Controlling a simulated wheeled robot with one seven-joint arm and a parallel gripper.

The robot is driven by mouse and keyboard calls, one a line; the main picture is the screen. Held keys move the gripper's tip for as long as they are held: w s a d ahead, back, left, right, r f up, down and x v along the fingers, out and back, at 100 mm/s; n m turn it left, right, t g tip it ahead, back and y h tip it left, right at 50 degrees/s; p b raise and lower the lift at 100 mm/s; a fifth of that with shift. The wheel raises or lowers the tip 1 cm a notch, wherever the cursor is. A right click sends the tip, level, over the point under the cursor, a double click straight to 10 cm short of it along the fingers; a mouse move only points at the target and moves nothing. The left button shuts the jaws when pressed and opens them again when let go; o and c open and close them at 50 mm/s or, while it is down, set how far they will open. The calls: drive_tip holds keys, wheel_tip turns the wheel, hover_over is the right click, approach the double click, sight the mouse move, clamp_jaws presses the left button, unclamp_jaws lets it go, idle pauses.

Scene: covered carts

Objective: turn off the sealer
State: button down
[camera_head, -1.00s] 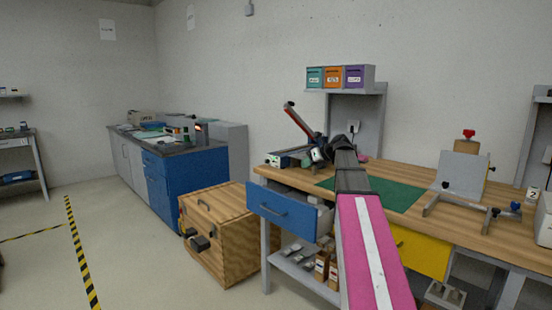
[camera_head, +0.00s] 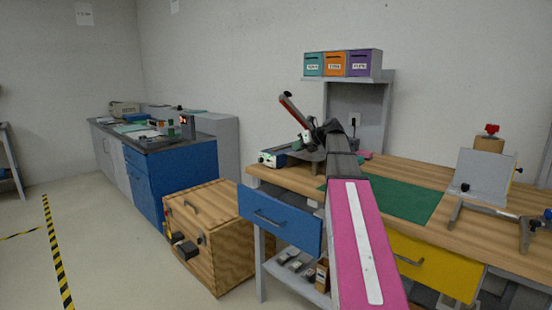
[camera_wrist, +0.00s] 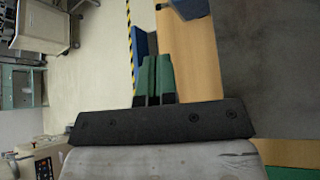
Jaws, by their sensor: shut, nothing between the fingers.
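The sealer is not labelled. The likeliest is a low white-and-green box (camera_head: 270,159) at the bench's left end, by a raised dark lever arm with a red strip (camera_head: 292,110). Whether the two are one machine I cannot tell. My arm reaches over the bench and its dark end covers part of this area in the head view. In the wrist view my gripper (camera_wrist: 155,78) has its green fingers together and empty, near a wooden surface. Any switch is too small to make out. A device with a small red light (camera_head: 183,121) stands on the far blue cabinet.
A wooden crate (camera_head: 210,238) stands left of the bench (camera_head: 476,222). An open-looking blue drawer (camera_head: 280,221) and a yellow drawer (camera_head: 433,268) are at the front. A grey fixture (camera_head: 484,178) is at right. A green mat (camera_head: 400,197) is bare. Floor at left is free.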

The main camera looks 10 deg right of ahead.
drive_tip(key=x, duration=1.4)
drive_tip(key=shift+s+a+f+n+t+h, duration=0.1)
drive_tip(key=shift+s+f+n+t+h, duration=0.15)
drive_tip(key=shift+n+h, duration=0.25)
idle(0.4)
drive_tip(key=shift+s+a+f+n+t+h, duration=0.1)
drive_tip(key=shift+a+f+n+t+h, duration=0.15)
drive_tip(key=shift+n+t+h, duration=0.3)
drive_tip(key=shift+a+f+n+t+h, duration=0.1)
drive_tip(key=shift+f+n+t+h, duration=0.25)
drive_tip(key=shift+n+t+h, duration=0.5)
drive_tip(key=shift+r, duration=0.15)
drive_tip(key=shift+r, duration=0.65)
drive_tip(key=v, duration=1.4)
drive_tip(key=shift+a+r, duration=0.15)
drive_tip(key=shift+a, duration=0.25)
